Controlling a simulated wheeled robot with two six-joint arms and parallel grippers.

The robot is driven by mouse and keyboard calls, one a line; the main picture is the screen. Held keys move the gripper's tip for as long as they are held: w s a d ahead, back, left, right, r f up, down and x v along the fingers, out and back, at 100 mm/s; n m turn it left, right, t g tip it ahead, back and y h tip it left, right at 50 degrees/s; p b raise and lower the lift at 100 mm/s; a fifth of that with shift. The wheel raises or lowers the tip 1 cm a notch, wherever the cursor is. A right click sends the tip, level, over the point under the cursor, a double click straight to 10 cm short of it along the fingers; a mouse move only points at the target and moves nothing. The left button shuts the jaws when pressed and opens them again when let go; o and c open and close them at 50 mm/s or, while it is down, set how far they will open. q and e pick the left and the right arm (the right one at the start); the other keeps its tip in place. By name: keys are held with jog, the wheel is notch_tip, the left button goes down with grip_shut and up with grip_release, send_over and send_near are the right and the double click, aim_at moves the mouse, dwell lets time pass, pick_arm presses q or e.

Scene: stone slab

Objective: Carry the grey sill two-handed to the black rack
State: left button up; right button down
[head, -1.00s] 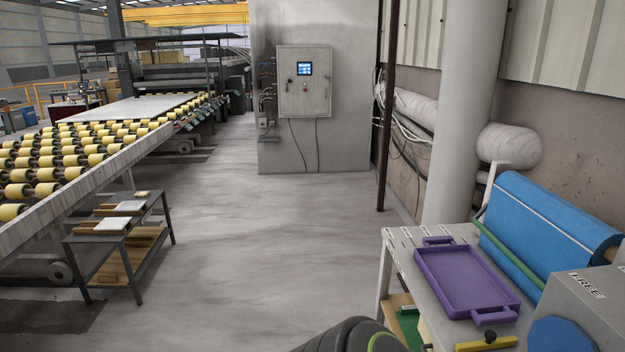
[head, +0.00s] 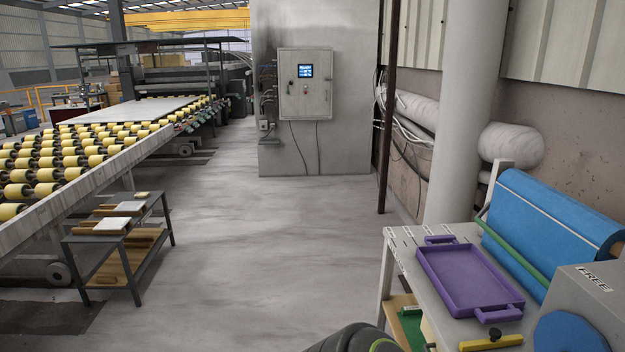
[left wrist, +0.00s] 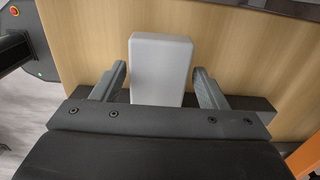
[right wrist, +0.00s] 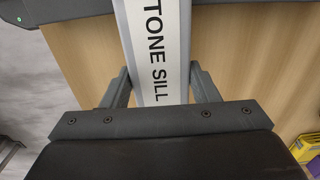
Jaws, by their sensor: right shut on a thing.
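The grey sill, lettered "TONE SILL", shows in the right wrist view (right wrist: 155,45). It lies between the fingers of my right gripper (right wrist: 160,72), which is shut on it. In the left wrist view, a plain grey end of a block (left wrist: 161,65), apparently the same sill, sits between the fingers of my left gripper (left wrist: 160,75). Narrow gaps show beside it and that gripper looks open. A pale wood surface lies below in both wrist views. In the head view the sill and both grippers are hidden. A dark metal-framed rack (head: 122,237) stands at the left.
Stone pieces lie on the dark rack's top. A roller conveyor (head: 75,190) runs along the left. At right, a bench (head: 405,250) carries a purple tray (head: 468,280) and a blue roll (head: 550,225). Grey floor (head: 250,250) between them is clear up to a control cabinet (head: 305,85).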

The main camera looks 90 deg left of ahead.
pick_arm(q)
jog(key=shift+o, duration=1.1)
jog(key=shift+s, duration=0.1)
pick_arm(e)
jog(key=shift+w+r, duration=0.1)
jog(key=shift+r, duration=0.05)
pick_arm(q)
jog(key=shift+s+f, duration=0.1)
jog(key=shift+f, duration=0.1)
pick_arm(e)
jog(key=c, duration=0.8)
grip_release()
jog(key=shift+f, duration=0.2)
jog(key=shift+c, duration=0.2)
pick_arm(q)
jog(key=shift+r, duration=0.15)
pick_arm(e)
jog(key=o, duration=0.4)
jog(key=shift+s+r, duration=0.15)
jog(key=shift+s, duration=0.1)
pick_arm(q)
jog(key=o, duration=0.4)
pick_arm(e)
jog(key=shift+w, duration=0.1)
pick_arm(q)
jog(key=shift+o, duration=0.2)
pick_arm(e)
jog(key=o, duration=0.4)
jog(key=shift+o, duration=0.2)
